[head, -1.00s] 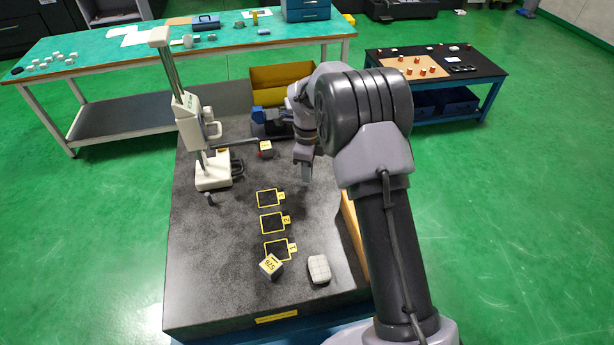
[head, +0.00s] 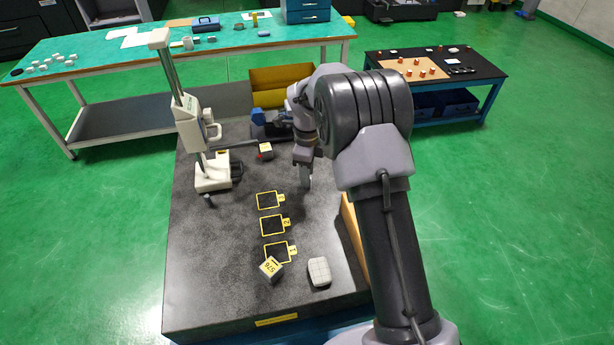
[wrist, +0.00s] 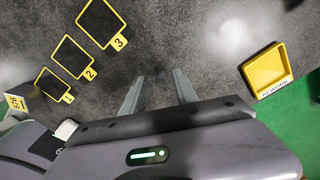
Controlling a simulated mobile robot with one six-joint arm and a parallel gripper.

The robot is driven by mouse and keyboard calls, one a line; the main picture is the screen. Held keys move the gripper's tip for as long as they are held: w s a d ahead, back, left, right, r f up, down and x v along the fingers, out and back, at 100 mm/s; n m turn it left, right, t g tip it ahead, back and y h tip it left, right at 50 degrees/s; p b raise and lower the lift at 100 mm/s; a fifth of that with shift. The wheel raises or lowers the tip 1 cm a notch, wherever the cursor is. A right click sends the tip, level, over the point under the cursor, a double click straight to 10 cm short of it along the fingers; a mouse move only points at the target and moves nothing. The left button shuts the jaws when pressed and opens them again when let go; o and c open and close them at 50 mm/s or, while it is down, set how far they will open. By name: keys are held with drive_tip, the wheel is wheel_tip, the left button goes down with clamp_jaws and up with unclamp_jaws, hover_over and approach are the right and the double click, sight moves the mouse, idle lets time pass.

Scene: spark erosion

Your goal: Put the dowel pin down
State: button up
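My gripper (head: 304,184) is low over the dark granite plate (head: 225,270), right of the yellow-framed squares. In the wrist view my gripper (wrist: 157,84) has its two grey fingers apart, with dark plate showing between them. A faint small mark shows between the fingertips; I cannot tell whether it is the dowel pin. I cannot make out the dowel pin clearly in either view. The yellow frames are numbered: frame 3 (wrist: 121,44), frame 2 (wrist: 90,75) and frame 1 (wrist: 66,99) lie left of my gripper in the wrist view.
A yellow rework tray (wrist: 289,71) lies right of my gripper. A white height gauge (head: 213,182) stands at the plate's left. A labelled block (head: 271,268) and a pale rounded block (head: 319,271) sit near the front. Another small block (head: 266,150) sits farther back.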

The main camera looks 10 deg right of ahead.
drive_tip(key=s+a+r+n+t+p, duration=0.1)
drive_tip(key=s+r+n, duration=0.25)
drive_tip(key=r, duration=0.75)
drive_tip(key=s+r+n+t+p, duration=0.15)
drive_tip(key=s+r, duration=0.35)
drive_tip(key=r, duration=0.6)
drive_tip(key=s+a+r+n+t+y, duration=0.1)
drive_tip(key=s+r+n, duration=0.2)
drive_tip(key=s, duration=0.3)
drive_tip(key=s+a+r+n, duration=0.1)
drive_tip(key=s+r+n, duration=0.25)
drive_tip(key=s, duration=0.35)
drive_tip(key=s+a+f+n+t+y, duration=0.1)
drive_tip(key=s+f+n+t, duration=0.1)
drive_tip(key=s+n, duration=0.5)
drive_tip(key=s+f, duration=0.1)
drive_tip(key=s, duration=0.4)
drive_tip(key=shift+b, duration=0.35)
